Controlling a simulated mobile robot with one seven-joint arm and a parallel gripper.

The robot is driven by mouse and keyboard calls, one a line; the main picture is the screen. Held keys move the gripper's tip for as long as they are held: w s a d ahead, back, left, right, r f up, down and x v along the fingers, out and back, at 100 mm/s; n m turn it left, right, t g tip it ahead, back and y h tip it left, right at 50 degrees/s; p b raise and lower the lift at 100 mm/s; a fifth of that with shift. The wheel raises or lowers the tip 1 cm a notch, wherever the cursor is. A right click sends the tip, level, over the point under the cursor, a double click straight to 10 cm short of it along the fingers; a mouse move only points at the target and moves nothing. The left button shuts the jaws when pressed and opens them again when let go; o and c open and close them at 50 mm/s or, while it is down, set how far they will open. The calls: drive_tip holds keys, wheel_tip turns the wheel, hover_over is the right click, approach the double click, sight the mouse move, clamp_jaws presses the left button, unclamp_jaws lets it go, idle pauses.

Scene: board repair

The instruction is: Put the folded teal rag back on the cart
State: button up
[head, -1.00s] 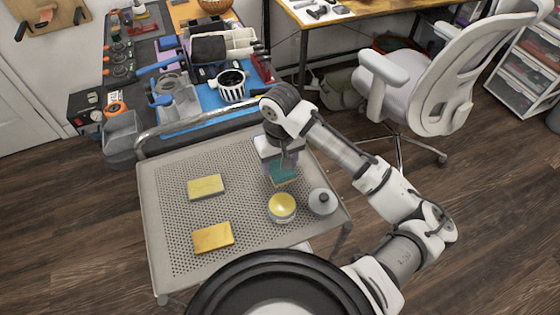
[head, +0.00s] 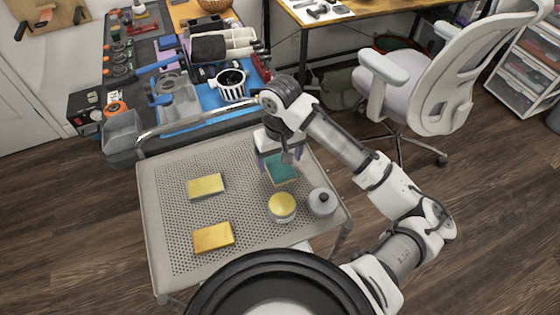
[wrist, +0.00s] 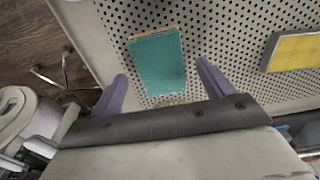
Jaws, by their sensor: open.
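The folded teal rag (head: 280,169) lies on the perforated top of the grey cart (head: 163,222), towards its right back part. It also shows flat on the cart in the wrist view (wrist: 158,62), with a thin yellowish edge. My gripper (head: 279,157) is just above and behind the rag in the head view. In the wrist view its two purple fingers (wrist: 160,82) are spread wide, with the rag between and beyond them. They do not touch it, and the gripper is empty.
Two yellow sponge-like blocks (head: 206,186) (head: 213,237) lie on the cart's left half. A yellow-topped round tin (head: 282,207) and a grey lidded jar (head: 322,201) stand in front of the rag. A cluttered workbench (head: 120,70) stands behind the cart, an office chair (head: 430,90) to the right.

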sight(280, 166)
wheel_tip(280, 166, up, 10)
drive_tip(key=shift+r, duration=0.15)
idle(0.3)
